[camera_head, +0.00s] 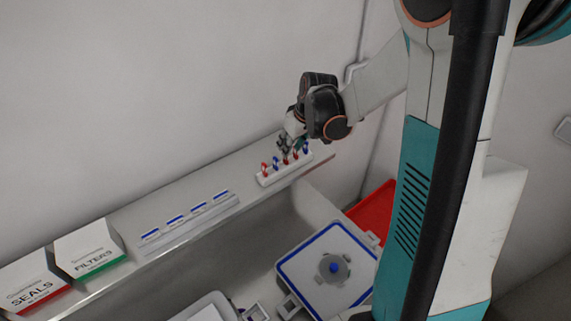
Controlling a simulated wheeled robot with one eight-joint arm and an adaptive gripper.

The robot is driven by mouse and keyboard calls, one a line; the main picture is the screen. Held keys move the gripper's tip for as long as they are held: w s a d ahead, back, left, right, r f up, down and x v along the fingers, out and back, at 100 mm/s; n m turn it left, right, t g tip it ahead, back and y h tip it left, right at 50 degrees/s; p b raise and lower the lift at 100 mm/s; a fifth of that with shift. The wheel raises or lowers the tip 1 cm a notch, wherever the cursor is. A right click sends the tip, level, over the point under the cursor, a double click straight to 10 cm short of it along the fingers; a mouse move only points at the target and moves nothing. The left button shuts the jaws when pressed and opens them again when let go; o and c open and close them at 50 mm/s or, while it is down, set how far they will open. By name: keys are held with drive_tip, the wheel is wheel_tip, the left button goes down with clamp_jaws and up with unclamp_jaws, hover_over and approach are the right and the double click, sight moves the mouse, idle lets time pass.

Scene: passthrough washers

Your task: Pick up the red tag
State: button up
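A white holder (268,181) stands on the shelf against the wall and carries a row of small upright tags, red and blue. A red tag (264,168) is at the left end of the row, with a blue tag (275,162) beside it. Another red tag (285,159) is near the middle, and a blue tag (306,150) is at the right end. My gripper (288,147) is low over the middle of the row, pointing down. Its fingers are too small and dark to tell whether they are open or touch a tag.
Left along the shelf (180,190) are a rack with blue-marked strips (188,222), a FILTERS box (90,250) and a SEALS box (35,284). Below are a white blue-edged case (310,270) and a red bin (372,212). Shelf between holder and rack is clear.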

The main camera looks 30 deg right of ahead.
sight(286, 161)
drive_tip(key=shift+b+x, duration=1.2)
drive_tip(key=shift+x, duration=1.9)
drive_tip(key=shift+r, duration=0.15)
clamp_jaws()
